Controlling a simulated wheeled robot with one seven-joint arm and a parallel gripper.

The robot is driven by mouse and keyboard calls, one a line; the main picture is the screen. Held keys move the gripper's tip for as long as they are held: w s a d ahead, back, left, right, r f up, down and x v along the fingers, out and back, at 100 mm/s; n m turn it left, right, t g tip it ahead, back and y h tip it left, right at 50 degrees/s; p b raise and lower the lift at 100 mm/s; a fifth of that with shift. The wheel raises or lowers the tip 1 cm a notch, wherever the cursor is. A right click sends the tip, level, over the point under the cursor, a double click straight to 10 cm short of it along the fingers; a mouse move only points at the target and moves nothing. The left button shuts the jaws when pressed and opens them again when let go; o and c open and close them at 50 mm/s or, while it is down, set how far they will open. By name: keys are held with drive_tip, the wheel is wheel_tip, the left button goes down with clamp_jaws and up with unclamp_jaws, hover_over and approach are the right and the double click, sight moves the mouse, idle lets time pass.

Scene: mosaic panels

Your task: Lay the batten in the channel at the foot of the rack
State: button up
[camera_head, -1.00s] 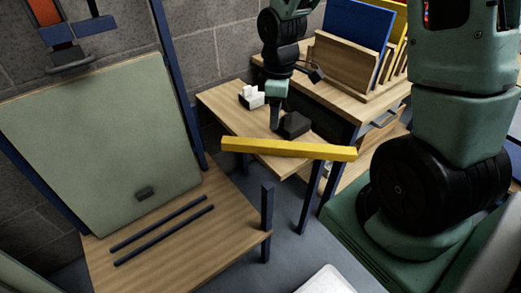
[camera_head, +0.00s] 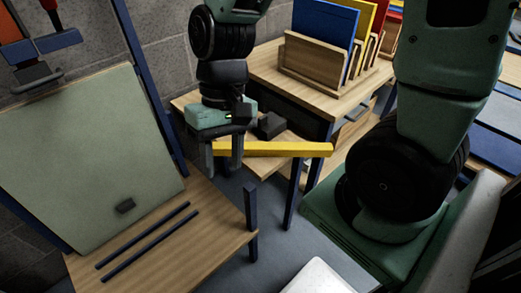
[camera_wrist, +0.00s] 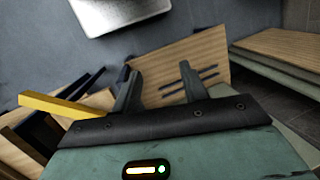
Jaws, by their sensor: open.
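The yellow batten (camera_head: 285,149) lies across the near part of a small wooden table, its right end sticking out past the edge. My gripper (camera_head: 224,160) is open over the batten's left end in the head view, fingers pointing down. In the wrist view the batten (camera_wrist: 60,106) is left of my fingers (camera_wrist: 160,90), and nothing shows between them. The channel (camera_head: 145,243) is between two dark parallel rails on the wooden shelf (camera_head: 215,240) at the foot of the rack. The rails also show in the wrist view (camera_wrist: 188,85).
A grey-green panel (camera_head: 75,160) leans on the rack above the channel. A blue post (camera_head: 250,210) stands at the shelf's right corner. A black block (camera_head: 269,125) sits on the small table (camera_head: 185,100). A wooden holder (camera_head: 315,68) with coloured panels stands on the desk behind.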

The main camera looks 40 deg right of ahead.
drive_tip(key=w+d+f+m+t+y+p, duration=0.1)
drive_tip(key=w+d+f+m+y+p, duration=0.15)
drive_tip(key=w+d+m, duration=0.5)
drive_tip(key=s+d+f+m+t+y+p, duration=0.15)
drive_tip(key=d+f+m+t, duration=0.25)
drive_tip(key=d+m, duration=0.65)
drive_tip(key=s+d+f+m+t, duration=0.25)
drive_tip(key=d+m, duration=0.55)
drive_tip(key=d, duration=0.5)
drive_tip(key=b, duration=0.1)
approach(268, 145)
drive_tip(key=shift+t, duration=0.45)
drive_tip(key=x, duration=0.5)
drive_tip(key=shift+s+a+f, duration=0.1)
drive_tip(key=shift+s+a, duration=0.05)
drive_tip(key=shift+a, duration=0.1)
drive_tip(key=shift+x, duration=2.75)
drive_tip(key=shift+s+d+f, duration=0.1)
drive_tip(key=shift+s, duration=0.05)
clamp_jaws()
